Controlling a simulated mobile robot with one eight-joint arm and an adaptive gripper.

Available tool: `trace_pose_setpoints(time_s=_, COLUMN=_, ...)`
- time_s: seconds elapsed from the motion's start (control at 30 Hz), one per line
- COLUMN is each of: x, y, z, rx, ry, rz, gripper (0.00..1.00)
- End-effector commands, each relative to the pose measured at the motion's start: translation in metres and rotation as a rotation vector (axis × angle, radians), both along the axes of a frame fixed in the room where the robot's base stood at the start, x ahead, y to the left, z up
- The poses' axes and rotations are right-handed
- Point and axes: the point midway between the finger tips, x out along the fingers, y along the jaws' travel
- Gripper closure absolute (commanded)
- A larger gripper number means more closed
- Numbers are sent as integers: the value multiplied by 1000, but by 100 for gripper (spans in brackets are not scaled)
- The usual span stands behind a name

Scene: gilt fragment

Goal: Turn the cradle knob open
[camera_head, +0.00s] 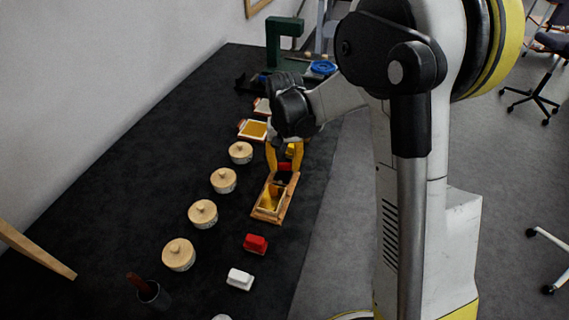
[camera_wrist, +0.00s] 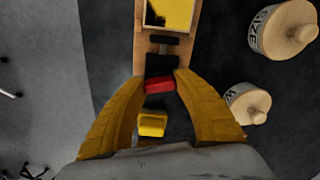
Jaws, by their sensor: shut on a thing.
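The wooden cradle (camera_head: 283,214) lies on the dark table and holds a gold-faced fragment (camera_head: 269,199); the fragment also shows at the top of the wrist view (camera_wrist: 171,14). At the cradle's near end in the wrist view is the cradle knob, a black block (camera_wrist: 161,64) with a red part (camera_wrist: 159,86). My gripper (camera_wrist: 163,80) has its yellow fingers on either side of the knob, with the tips closed on it. In the head view my gripper (camera_head: 284,170) reaches down at the cradle's far end, and the fingers partly hide the knob.
A yellow block (camera_wrist: 152,123) is below the knob in the wrist view. Lidded pots (camera_head: 203,213) stand in a row left of the cradle. A red block (camera_head: 255,243) and a white block (camera_head: 240,278) lie in front. A green stand (camera_head: 284,45) is at the back.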

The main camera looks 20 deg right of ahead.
Motion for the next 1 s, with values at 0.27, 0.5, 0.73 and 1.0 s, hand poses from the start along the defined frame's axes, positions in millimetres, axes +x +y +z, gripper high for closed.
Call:
trace_pose_setpoints(time_s=0.27, x=-1, y=0, z=0, rx=0, ry=2, rz=-191, gripper=94)
trace_pose_setpoints(time_s=0.5, x=-1, y=0, z=-1, rx=0, ry=2, rz=-284, gripper=94)
trace_pose_setpoints(time_s=0.73, x=-1, y=0, z=-1, rx=0, ry=1, rz=-316, gripper=94)
trace_pose_setpoints(time_s=1.0, x=-1, y=0, z=-1, rx=0, ry=1, rz=-318, gripper=94)
